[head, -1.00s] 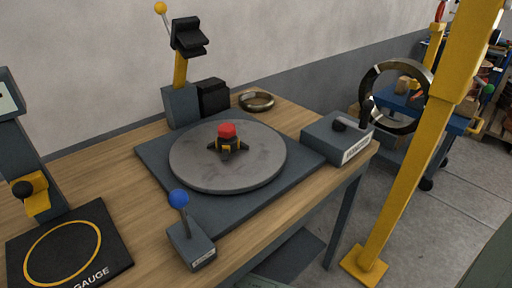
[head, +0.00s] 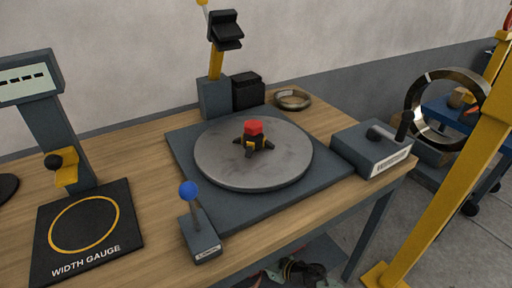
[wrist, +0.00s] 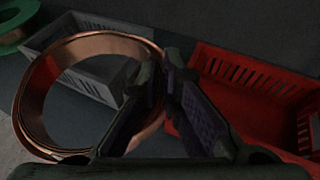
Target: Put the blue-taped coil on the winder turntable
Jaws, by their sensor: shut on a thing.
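The winder turntable (head: 225,165) is a round grey disc on a dark square base on the wooden bench in the head view. A red-topped black and yellow hub (head: 254,132) stands at its centre, and no coil lies on the disc. My gripper (wrist: 163,72) shows only in the wrist view. It is shut on the rim of a copper coil (wrist: 97,43) that extends to the left of the fingers. No blue tape shows on the visible part of this coil. Part of its rim is hidden behind the fingers.
A blue-knobbed lever (head: 189,193) stands at the front of the turntable, and a width gauge (head: 120,249) to its left. A grey box (head: 372,148) and upright metal ring (head: 416,98) are at right. The wrist view shows a red crate (wrist: 265,110) and grey crate (wrist: 95,88).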

